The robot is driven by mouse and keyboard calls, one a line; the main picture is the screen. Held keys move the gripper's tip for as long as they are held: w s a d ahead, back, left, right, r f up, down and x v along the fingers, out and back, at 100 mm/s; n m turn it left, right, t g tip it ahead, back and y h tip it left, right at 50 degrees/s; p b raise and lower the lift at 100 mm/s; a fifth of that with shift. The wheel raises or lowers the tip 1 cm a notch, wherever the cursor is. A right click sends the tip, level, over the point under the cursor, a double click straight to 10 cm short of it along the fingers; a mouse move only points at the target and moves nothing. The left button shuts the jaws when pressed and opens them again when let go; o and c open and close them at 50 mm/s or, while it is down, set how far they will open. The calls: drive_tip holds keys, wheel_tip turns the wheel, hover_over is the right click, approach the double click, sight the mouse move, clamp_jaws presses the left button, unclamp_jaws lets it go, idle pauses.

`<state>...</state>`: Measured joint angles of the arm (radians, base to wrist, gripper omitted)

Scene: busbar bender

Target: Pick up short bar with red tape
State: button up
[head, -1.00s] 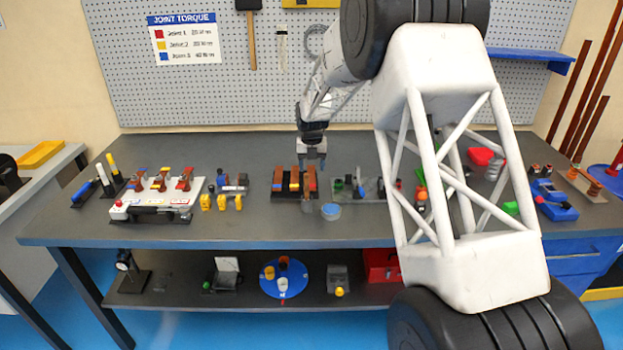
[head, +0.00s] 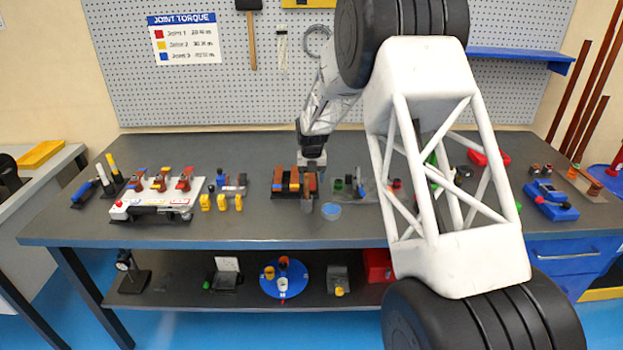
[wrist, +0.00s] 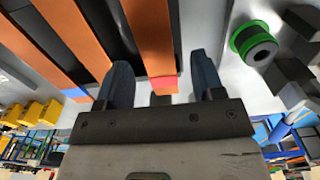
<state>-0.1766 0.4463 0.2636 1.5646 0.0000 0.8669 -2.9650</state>
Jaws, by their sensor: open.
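The short bar with red tape (wrist: 152,40) is a copper-coloured strip, the rightmost of the bars in the wrist view. Its red-taped end shows between my fingers. In the head view the rightmost bar (head: 312,183) stands on the dark rack (head: 280,197), just below my gripper (head: 312,165). My gripper, also in the wrist view (wrist: 161,70), is open, one finger on either side of this bar. I cannot tell whether the fingers touch it. A bar with blue tape (wrist: 50,55) lies to the left, another copper bar (wrist: 85,30) between them.
A green-ringed dark cylinder (wrist: 253,44) is right of the bars. A blue round dish (head: 331,211) sits in front of the rack's right side. Yellow blocks (head: 221,203) stand to the left. The front of the workbench (head: 260,232) is clear.

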sight(312, 182)
drive_tip(key=shift+c, duration=0.3)
drive_tip(key=c, duration=1)
drive_tip(key=shift+c, duration=0.2)
drive_tip(key=shift+r, duration=0.15)
wheel_tip(312, 182, up, 10)
drive_tip(key=shift+d, duration=0.1)
idle(0.5)
